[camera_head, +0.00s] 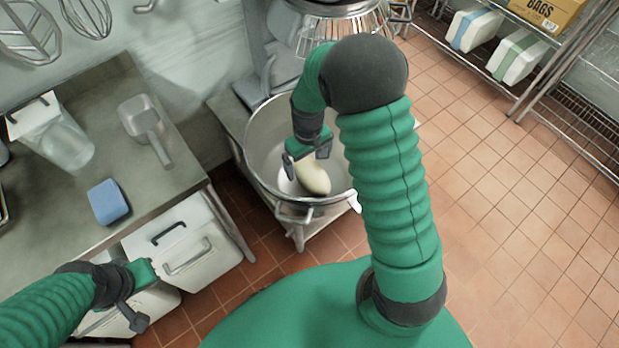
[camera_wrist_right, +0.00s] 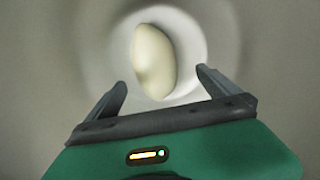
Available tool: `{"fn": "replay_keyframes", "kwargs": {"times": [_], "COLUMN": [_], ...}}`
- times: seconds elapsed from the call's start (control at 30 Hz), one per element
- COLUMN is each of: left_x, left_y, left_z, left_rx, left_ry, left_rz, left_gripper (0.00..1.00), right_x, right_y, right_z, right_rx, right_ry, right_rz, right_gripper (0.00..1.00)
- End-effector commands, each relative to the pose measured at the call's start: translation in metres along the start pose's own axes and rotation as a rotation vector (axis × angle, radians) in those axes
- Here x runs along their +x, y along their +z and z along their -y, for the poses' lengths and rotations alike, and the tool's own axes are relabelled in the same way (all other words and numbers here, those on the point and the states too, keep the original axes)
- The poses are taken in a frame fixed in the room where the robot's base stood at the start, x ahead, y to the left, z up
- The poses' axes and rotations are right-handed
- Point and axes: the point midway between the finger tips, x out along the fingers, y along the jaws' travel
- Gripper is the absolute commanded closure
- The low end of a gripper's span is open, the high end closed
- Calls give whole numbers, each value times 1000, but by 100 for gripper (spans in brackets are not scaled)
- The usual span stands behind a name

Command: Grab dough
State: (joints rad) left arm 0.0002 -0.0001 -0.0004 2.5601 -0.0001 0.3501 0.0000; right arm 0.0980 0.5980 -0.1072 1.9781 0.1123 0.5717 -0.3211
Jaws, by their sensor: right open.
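The dough (camera_head: 314,178) is a pale, smooth oval lump at the bottom of the large metal mixer bowl (camera_head: 262,130). My right gripper (camera_head: 305,163) is inside the bowl, just above and beside the dough. In the right wrist view the dough (camera_wrist_right: 153,62) lies ahead of my right gripper (camera_wrist_right: 160,86), between the lines of its two spread fingers and apart from them. The right gripper is open and empty. My left gripper (camera_head: 140,298) is at the lower left, near the white bins; I cannot tell whether it is open or shut.
The bowl's wall surrounds my right gripper, and the mixer (camera_head: 275,60) stands behind. A steel table (camera_head: 60,215) at the left holds a blue sponge (camera_head: 108,201), a metal scoop (camera_head: 145,125) and a clear container (camera_head: 60,140). The tiled floor at the right is open.

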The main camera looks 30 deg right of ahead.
Motion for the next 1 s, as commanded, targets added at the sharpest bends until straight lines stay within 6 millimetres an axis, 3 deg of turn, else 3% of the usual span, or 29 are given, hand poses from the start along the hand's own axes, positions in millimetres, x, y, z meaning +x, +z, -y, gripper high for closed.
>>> {"fn": "replay_keyframes", "kwargs": {"times": [0.43,0.7,1.0], "left_x": [13,13,13], "left_y": [3,3,3], "left_z": [0,0,0], "left_rx": [1,0,1], "left_ry": [0,0,0], "left_rz": [0,0,0], "left_gripper": [100,100,100], "right_x": [68,73,73], "right_y": [8,8,8], "right_z": [0,0,0], "right_rx": [1,1,1], "right_ry": [0,0,0], "right_rz": [1,-3,-2], "right_gripper": [0,0,38]}}
